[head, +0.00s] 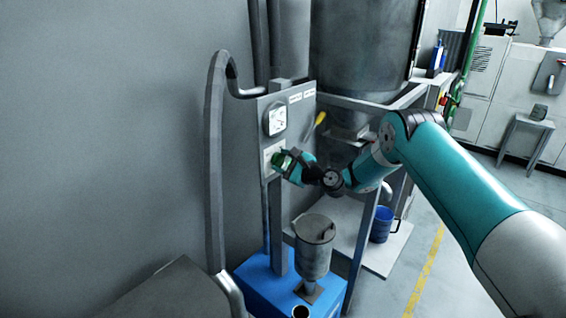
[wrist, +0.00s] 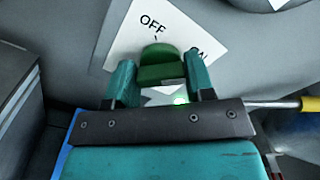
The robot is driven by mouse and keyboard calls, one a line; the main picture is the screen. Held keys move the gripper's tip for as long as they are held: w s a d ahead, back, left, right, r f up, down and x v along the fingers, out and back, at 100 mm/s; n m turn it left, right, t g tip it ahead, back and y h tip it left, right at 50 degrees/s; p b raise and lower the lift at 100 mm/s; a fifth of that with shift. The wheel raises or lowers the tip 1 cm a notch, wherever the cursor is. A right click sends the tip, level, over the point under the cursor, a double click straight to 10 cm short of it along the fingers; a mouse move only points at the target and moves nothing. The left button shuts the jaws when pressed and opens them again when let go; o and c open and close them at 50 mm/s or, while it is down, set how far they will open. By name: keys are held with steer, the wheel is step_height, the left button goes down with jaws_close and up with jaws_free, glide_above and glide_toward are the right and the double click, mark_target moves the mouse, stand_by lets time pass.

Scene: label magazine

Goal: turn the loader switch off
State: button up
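The loader switch is a green knob (wrist: 160,65) on a white label plate (wrist: 122,42). In the wrist view the letters OFF show just above the knob, and the ON letters are partly hidden behind the right finger. I cannot tell for sure which mark the knob points to. My gripper (wrist: 160,76) has its two teal fingers on either side of the knob, with no clear gap, so it looks shut on it. In the head view my gripper (head: 287,163) is at the grey panel (head: 297,115), over the switch plate (head: 268,152).
A round gauge (head: 275,120) sits above the switch. A yellow-handled tool (head: 320,119) is just right of the panel; its yellow end also shows in the wrist view (wrist: 309,103). A grey pipe (head: 215,170) stands left. A metal canister (head: 314,245) is below, over a blue base (head: 262,285).

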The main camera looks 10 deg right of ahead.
steer(key=shift+f+n+b, duration=0.2)
steer(key=shift+n+b, duration=0.1)
steer(key=shift+b, duration=0.3)
steer(key=n+b, duration=0.1)
steer(key=b, duration=0.1)
steer(key=n+b, duration=0.1)
steer(key=b, duration=0.1)
steer(key=shift+f+n, duration=0.25)
steer(key=shift+n, duration=0.05)
steer(key=n+b, duration=0.6)
steer(key=b, duration=0.4)
steer(key=shift+f, duration=0.2)
steer(key=n+b, duration=0.8)
steer(key=b, duration=0.4)
steer(key=shift+r+n, duration=0.1)
steer(key=shift+n, duration=0.2)
steer(key=shift+r, duration=0.1)
steer(key=o, duration=0.9)
